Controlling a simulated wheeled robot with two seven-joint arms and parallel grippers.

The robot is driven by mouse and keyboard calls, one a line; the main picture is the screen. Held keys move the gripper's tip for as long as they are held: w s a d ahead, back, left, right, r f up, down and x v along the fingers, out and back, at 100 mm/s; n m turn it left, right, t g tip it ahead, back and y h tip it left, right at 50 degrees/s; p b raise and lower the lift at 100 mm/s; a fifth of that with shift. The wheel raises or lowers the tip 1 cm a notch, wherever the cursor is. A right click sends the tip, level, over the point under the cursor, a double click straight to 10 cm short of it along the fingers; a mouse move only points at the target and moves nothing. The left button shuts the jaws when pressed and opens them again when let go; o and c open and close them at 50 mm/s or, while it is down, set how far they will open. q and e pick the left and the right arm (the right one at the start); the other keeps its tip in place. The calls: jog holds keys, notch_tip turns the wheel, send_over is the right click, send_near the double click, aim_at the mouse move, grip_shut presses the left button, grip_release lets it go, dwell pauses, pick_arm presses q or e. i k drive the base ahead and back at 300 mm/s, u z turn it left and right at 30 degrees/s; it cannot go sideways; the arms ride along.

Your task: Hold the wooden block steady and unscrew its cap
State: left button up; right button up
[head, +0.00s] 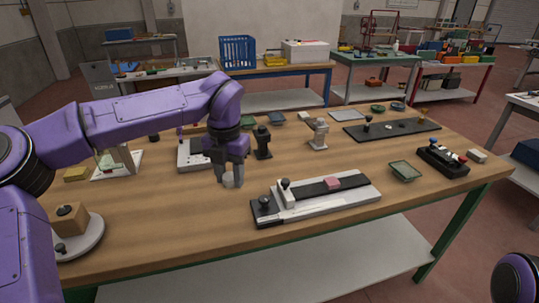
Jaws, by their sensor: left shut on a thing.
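A tan wooden block (70,219) sits on a round white base (88,238) at the front left of the bench, partly behind my left arm. A small dark knob shows at the front of that base. My left gripper (230,181) points down over the middle of the bench, well to the right of the block. It is shut on a small grey cylindrical piece (232,178); I cannot tell whether this is the cap, or whether it touches the bench. My right gripper is out of view; only part of that arm shows at the bottom right.
A long white and black fixture (325,201) with a pink piece lies just right of the left gripper. A green tray (404,171) and a black knob rack (442,161) stand further right. A black post (262,142) stands behind the gripper. The front middle of the bench is clear.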

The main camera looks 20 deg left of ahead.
aim_at(72, 219)
jog(key=i, duration=0.95)
jog(key=z, duration=0.05)
